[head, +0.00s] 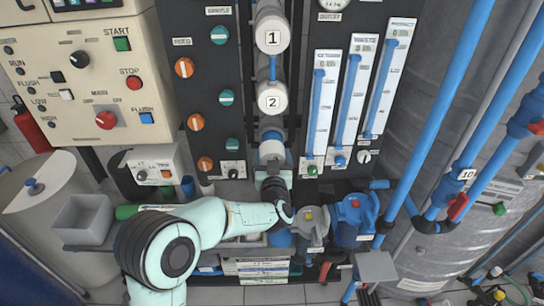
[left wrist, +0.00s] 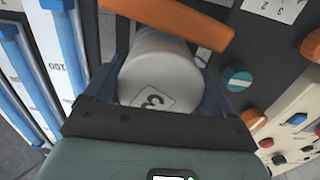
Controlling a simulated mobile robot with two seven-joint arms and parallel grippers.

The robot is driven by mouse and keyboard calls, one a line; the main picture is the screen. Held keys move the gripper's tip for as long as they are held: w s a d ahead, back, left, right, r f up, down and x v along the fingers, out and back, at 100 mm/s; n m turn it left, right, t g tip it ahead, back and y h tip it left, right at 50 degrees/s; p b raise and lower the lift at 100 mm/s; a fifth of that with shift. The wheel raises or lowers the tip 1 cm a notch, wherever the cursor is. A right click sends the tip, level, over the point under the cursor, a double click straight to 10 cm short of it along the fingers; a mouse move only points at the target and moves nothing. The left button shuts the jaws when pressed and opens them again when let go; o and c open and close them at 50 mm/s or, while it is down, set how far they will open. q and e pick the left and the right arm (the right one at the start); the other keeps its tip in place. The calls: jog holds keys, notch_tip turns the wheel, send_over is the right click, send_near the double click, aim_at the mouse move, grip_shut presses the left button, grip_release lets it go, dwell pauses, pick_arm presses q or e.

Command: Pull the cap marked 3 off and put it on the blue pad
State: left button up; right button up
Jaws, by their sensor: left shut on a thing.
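The cap marked 3 (left wrist: 162,68) is a white cylinder with a tilted number label, seen close in the left wrist view. In the head view the white cap (head: 272,152) shows below the caps marked 1 and 2 in the central column. My left gripper (head: 272,170) reaches it from below, and its fingers close on both sides of the cap in the left wrist view (left wrist: 160,88). I cannot tell whether the cap is still seated on its housing. I cannot make out a blue pad. My right gripper is not in view.
Cap 1 (head: 272,36) and cap 2 (head: 272,98) sit above in the same column. Knobs flank it on the left, flow meters (head: 324,105) on the right. Blue pipes (head: 425,110) stand further right. A grey open bin (head: 82,218) is at left. An orange bar (left wrist: 172,20) lies near the cap.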

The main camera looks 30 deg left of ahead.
pick_arm(q)
jog(key=shift+s+d, duration=0.15)
jog(key=shift+s, duration=0.1)
jog(key=b+v, duration=0.2)
jog(key=v, duration=0.5)
dwell(0.6)
